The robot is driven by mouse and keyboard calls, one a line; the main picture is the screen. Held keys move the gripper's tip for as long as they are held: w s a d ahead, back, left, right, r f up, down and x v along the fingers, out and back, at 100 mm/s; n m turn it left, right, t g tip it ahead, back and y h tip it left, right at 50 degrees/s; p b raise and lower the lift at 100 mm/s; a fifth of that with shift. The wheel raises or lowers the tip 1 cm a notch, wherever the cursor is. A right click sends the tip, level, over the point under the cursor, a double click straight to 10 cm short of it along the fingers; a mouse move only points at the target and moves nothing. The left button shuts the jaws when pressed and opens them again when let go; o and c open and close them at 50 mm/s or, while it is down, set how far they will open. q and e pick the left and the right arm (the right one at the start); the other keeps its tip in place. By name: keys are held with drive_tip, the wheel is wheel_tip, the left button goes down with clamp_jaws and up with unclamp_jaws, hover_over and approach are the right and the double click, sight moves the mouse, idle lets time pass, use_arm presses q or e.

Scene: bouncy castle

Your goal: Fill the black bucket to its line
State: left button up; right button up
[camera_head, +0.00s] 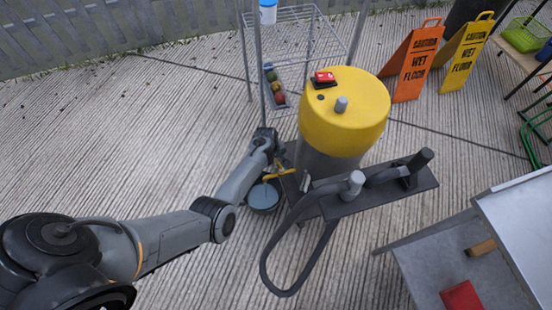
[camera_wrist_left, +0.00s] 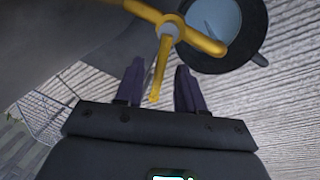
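The black bucket (camera_head: 250,206) stands on the ground beside the yellow-topped tank (camera_head: 345,112), with a blue-grey surface like water inside. It also shows at the top right of the left wrist view (camera_wrist_left: 266,38); a thin pale streak shows in it. Its fill line cannot be made out. A yellow spoked valve handle (camera_head: 281,172) sits at the tank's side above the bucket. My left gripper (camera_head: 277,160) is at this handle. In the left wrist view, its two dark fingers (camera_wrist_left: 158,72) are apart, with one spoke of the handle (camera_wrist_left: 205,43) between them. My right gripper is out of view.
A dark hose (camera_head: 273,260) loops in front of the tank's grey shelf (camera_head: 385,198). A wire rack (camera_head: 292,22) stands behind. Orange (camera_head: 414,62) and yellow (camera_head: 466,52) caution signs stand at back right. A metal table (camera_head: 440,265) is at right. Left ground is clear.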

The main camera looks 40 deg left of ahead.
use_arm(q)
wheel_tip(320, 180, up, 11)
drive_tip(key=s+p, duration=0.2)
drive_tip(key=p, duration=0.5)
drive_tip(key=shift+a+f, duration=0.2)
drive_tip(key=shift+a, duration=0.15)
drive_tip(key=shift+c, duration=0.3)
